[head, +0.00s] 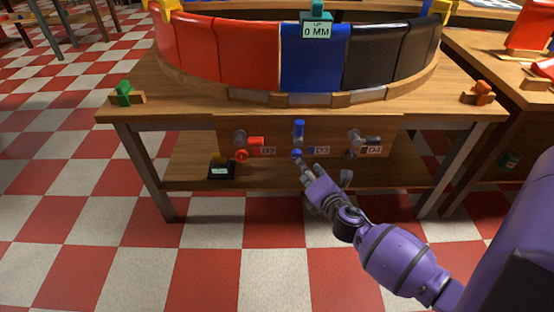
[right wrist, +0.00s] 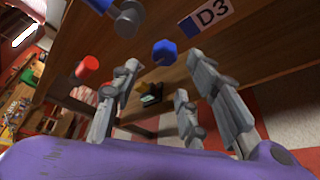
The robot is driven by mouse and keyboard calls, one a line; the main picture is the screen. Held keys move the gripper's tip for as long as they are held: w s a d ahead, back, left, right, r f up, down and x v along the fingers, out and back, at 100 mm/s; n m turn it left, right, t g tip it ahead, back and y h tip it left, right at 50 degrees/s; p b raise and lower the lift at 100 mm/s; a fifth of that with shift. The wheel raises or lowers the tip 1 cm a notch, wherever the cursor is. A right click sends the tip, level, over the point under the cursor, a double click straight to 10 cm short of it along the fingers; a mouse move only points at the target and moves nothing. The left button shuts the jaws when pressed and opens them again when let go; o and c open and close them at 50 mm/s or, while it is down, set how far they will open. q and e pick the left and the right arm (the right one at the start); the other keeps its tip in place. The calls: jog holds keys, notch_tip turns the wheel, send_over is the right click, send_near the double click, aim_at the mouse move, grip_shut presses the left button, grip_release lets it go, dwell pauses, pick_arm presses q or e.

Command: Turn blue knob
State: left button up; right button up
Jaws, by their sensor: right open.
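A small blue knob (head: 296,154) sits on the wooden front panel under the table top, below an upright blue lever (head: 299,130) and left of the D3 label (head: 321,150). In the right wrist view the blue knob (right wrist: 164,52) is faceted and lies just beyond the fingertips, near the D3 label (right wrist: 210,13). My right gripper (head: 314,172) is open and empty, with its grey fingers spread just below and right of the knob. In the right wrist view my right gripper (right wrist: 165,85) has a visible gap to the knob. My left gripper is not in view.
A red lever (head: 256,141) and red knob (head: 242,155) are left on the panel, a dark lever (head: 370,140) right. A small black device (head: 221,169) stands on the lower shelf.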

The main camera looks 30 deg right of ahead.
aim_at(296, 156)
jog(key=b+x, duration=0.1)
jog(key=x, duration=0.6)
jog(key=shift+w+d+f+b, duration=0.1)
jog(key=shift+w+d+b, duration=0.1)
jog(key=shift+w+b, duration=0.15)
jog(key=shift+c, duration=0.5)
jog(key=c, duration=0.9)
jog(key=shift+f+m+b, duration=0.15)
jog(key=shift+m+b, duration=0.35)
jog(key=shift+b, duration=0.5)
jog(key=shift+t, duration=0.4)
jog(key=shift+r, duration=0.3)
jog(key=o, duration=1)
jog(key=shift+a, duration=0.1)
jog(key=shift+s+f, duration=0.1)
